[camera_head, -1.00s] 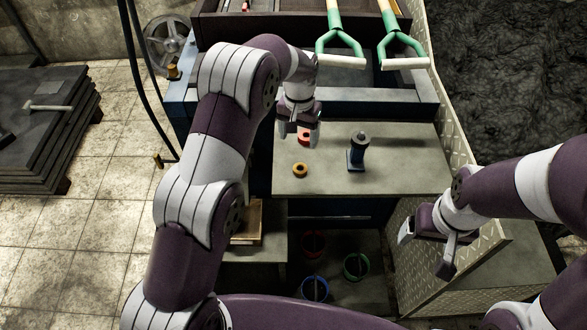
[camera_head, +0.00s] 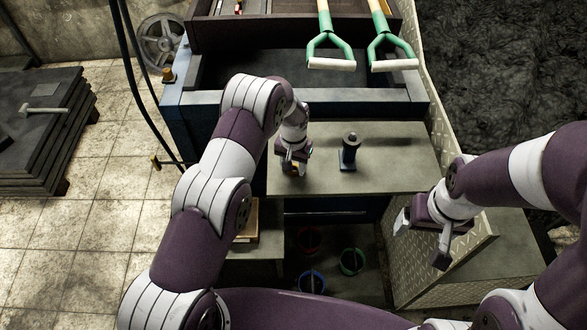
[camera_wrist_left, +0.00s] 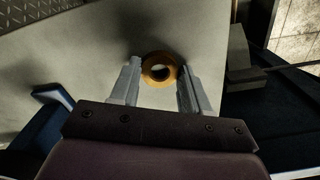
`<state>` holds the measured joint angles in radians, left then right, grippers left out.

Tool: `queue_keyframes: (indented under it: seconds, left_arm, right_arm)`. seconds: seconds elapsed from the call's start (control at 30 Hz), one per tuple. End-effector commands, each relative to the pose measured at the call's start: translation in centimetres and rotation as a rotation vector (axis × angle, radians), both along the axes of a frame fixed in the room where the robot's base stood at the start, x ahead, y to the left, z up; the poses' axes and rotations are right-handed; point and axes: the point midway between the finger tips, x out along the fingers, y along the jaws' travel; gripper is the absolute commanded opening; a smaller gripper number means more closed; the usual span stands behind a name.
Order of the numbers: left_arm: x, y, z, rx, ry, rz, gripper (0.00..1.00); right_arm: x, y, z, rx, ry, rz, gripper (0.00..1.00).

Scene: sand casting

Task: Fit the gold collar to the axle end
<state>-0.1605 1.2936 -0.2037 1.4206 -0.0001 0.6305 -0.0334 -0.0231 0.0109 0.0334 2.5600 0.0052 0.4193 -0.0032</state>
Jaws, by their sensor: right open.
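The gold collar (camera_wrist_left: 159,69) lies on the grey table in the left wrist view, just ahead of and between my left fingertips, with a small gap to each finger. In the head view my left gripper (camera_head: 293,167) is low over the table and largely covers the collar. The left gripper (camera_wrist_left: 158,82) is open. My right gripper (camera_head: 421,240) is open and empty at the right, away from the table's objects.
The grey table top (camera_head: 395,165) is clear right of the axle. A patterned panel (camera_head: 458,150) edges the table at right.

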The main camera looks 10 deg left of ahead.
Motion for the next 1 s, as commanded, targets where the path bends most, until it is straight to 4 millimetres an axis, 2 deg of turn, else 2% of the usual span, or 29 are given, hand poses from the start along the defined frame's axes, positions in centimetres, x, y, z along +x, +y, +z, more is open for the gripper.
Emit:
queue_keyframes:
  seconds: [0.03,0.07,0.1,0.47,0.57,0.67,1.0]
  left_arm:
    - [0.0,0.0,0.0,0.000,0.000,0.000,0.29]
    - [0.0,0.0,0.0,0.000,0.000,0.000,0.19]
    - [0.0,0.0,0.0,0.000,0.000,0.000,0.14]
    - [0.0,0.0,0.5,0.000,-0.001,0.000,0.15]
    - [0.1,0.0,1.6,0.000,-0.002,0.000,0.15]
    - [0.2,0.0,3.4,-0.001,-0.006,0.000,0.15]
    - [-0.4,-7.3,8.1,-0.002,-0.003,-0.004,0.15]
  right_arm:
    - [0.0,0.0,0.0,0.000,0.000,0.000,0.84]
    - [0.0,0.0,0.0,0.000,0.000,0.000,0.84]
    - [0.0,0.0,0.0,0.000,0.000,0.000,0.84]
    - [0.0,0.0,-0.3,0.000,0.000,0.000,0.84]
    - [0.0,0.0,-0.9,0.000,0.000,0.000,0.84]
    - [0.0,0.0,-1.7,0.000,0.000,0.000,0.84]
    - [0.0,0.0,-4.0,0.000,0.000,0.000,0.84]
